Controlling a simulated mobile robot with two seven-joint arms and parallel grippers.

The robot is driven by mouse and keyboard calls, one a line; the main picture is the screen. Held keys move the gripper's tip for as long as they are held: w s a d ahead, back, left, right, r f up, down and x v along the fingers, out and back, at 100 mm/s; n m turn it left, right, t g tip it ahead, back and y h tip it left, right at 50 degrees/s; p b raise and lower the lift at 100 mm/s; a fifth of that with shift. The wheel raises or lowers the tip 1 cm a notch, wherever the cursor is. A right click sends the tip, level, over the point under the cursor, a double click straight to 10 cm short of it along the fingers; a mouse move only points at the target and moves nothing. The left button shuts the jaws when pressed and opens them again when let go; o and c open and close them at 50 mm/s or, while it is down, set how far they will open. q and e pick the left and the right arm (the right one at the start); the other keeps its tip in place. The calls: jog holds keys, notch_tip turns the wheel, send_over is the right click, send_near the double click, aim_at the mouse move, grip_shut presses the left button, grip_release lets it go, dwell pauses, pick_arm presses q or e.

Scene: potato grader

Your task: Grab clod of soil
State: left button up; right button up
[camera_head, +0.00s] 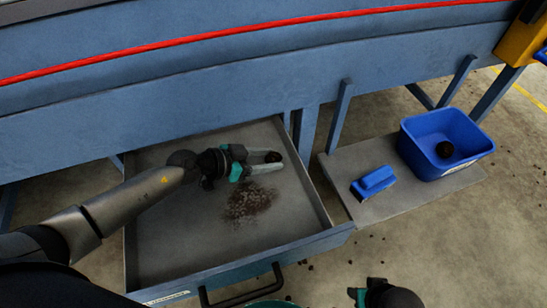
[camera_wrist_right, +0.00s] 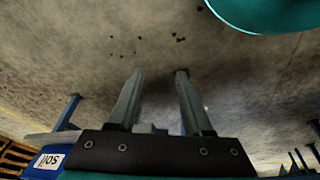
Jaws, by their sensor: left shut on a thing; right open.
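A small dark clod of soil (camera_head: 273,157) is between the fingertips of my left gripper (camera_head: 271,162), over the back right part of the open drawer (camera_head: 180,225). The gripper is shut on it. I cannot tell whether the clod touches the drawer floor. Another dark clod (camera_head: 444,149) lies in the blue bin (camera_head: 420,150) at right. My right gripper (camera_wrist_right: 155,72) is open and empty above the floor; in the head view only part of it shows at the bottom edge.
Loose dark soil (camera_head: 247,203) is spread on the drawer floor. A blue brush-like block (camera_head: 373,182) lies on the grey board (camera_head: 400,205) beside the bin. Dark crumbs lie on the concrete. A teal rounded thing (camera_wrist_right: 270,10) is partly in view. The blue machine frame stands behind.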

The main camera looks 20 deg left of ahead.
pick_arm(q)
grip_shut()
jog(key=shift+r, duration=0.1)
